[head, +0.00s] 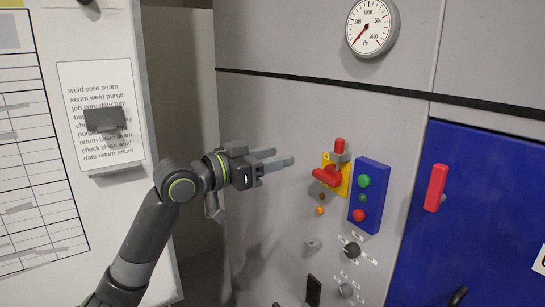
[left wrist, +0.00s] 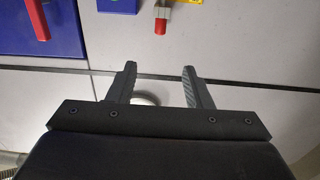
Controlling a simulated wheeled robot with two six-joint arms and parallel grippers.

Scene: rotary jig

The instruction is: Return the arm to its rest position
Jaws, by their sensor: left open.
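My left arm comes in from the lower left in the head view. Its left gripper (head: 278,159) points right, toward the grey panel, to the left of a red rotary handle (head: 327,176) on a yellow plate (head: 345,184). In the left wrist view the left gripper (left wrist: 160,85) has its two fingers well apart with nothing between them. The red tip of a grey part (left wrist: 160,26) shows beyond the fingers, apart from them. My right gripper is in neither view.
A blue box with green and red buttons (head: 369,197) is mounted right of the handle. Knobs (head: 352,250) sit below. A pressure gauge (head: 372,26) is above. A blue door (head: 480,215) with a red handle (head: 436,188) is at right. A whiteboard (head: 40,185) stands at left, near my arm.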

